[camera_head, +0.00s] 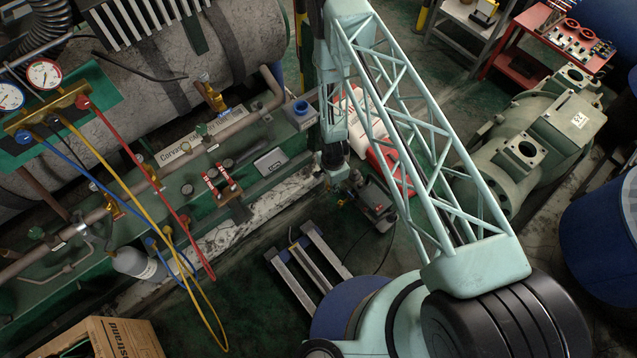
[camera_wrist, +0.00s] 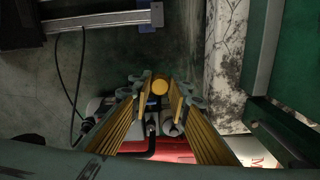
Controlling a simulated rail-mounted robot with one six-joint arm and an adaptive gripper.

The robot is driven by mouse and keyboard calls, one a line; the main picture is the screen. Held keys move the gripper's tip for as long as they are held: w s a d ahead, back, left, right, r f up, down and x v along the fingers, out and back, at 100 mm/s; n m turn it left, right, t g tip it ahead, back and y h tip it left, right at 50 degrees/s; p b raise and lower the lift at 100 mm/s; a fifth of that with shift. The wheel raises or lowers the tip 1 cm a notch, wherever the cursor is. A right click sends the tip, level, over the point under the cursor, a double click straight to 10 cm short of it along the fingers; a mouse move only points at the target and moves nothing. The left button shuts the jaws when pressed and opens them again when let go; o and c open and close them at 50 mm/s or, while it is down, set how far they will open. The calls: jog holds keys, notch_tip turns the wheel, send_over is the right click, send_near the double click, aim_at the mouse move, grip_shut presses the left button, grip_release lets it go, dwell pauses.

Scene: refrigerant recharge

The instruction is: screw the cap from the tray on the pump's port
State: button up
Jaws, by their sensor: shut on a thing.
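My gripper (camera_wrist: 160,92) is shut on a small round brass-coloured cap (camera_wrist: 159,87), held between the fingertips in the wrist view. In the head view my gripper (camera_head: 337,176) hangs down just left of and above the pump (camera_head: 375,203), a small dark grey machine on the floor. In the wrist view the pump (camera_wrist: 102,108) is partly hidden behind the fingers. I cannot make out its port clearly. The cap is too small to tell in the head view. I cannot tell for sure which thing is the tray.
A red and white case (camera_head: 390,160) stands behind the pump. A metal frame (camera_head: 308,265) lies on the floor in front. The green skid with pipes, a hose manifold (camera_head: 48,108) and a red valve pair (camera_head: 220,183) is at left. A large green compressor (camera_head: 540,140) stands at right.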

send_over(340, 201)
notch_tip(340, 201, down, 4)
jog(key=shift+s+d+r+p, duration=0.15)
jog(key=shift+r+p, duration=0.05)
jog(key=shift+p, duration=0.1)
jog(key=shift+f, duration=0.25)
jog(key=shift+f+b, duration=1.35)
jog(key=shift+f, duration=1.6)
jog(key=shift+b, duration=0.45)
jog(key=shift+f+b, duration=0.75)
jog(key=shift+f, duration=0.25)
dwell(1.8)
